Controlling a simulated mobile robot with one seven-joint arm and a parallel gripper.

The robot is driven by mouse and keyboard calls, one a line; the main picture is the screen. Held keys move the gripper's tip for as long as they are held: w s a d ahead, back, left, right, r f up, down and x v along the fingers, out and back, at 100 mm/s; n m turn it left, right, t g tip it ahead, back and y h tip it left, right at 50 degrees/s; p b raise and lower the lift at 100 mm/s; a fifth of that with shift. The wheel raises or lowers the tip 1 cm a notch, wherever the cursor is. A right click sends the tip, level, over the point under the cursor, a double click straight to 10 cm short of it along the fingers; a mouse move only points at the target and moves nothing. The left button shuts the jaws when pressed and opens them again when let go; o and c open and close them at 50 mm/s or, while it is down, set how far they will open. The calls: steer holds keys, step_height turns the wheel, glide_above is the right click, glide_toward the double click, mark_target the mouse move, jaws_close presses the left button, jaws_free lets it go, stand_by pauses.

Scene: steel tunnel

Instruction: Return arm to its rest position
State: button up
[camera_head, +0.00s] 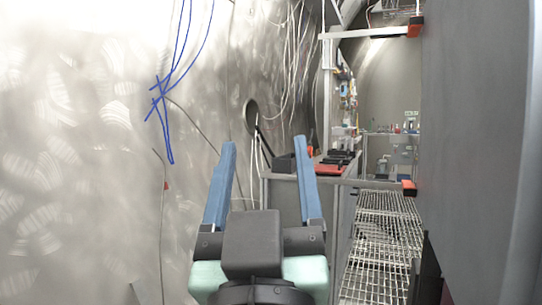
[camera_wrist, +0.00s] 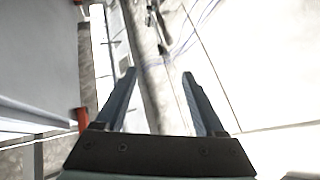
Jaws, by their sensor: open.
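My gripper (camera_head: 262,165) shows in the lower middle of the head view. Its two blue fingers stand apart and point up and away from me, with nothing between them. Its dark wrist block and pale green housing are below the fingers. In the wrist view my gripper (camera_wrist: 158,82) also has its fingers spread and empty. Most of the rest of my arm is hidden behind the gripper housing.
A curved steel wall (camera_head: 80,130) fills the left, with blue cables (camera_head: 166,95) hanging on it. A metal grating walkway (camera_head: 382,240) runs at the right. A bench with a red item (camera_head: 328,169) stands beyond the gripper. A grey panel (camera_head: 475,150) closes off the right side.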

steer(key=s+r+m+t, duration=0.1)
steer(key=s+r+t, duration=0.1)
steer(key=s+r, duration=0.2)
steer(key=shift+s+d+r, duration=0.2)
steer(key=shift+s+d, duration=0.1)
steer(key=shift+s, duration=0.85)
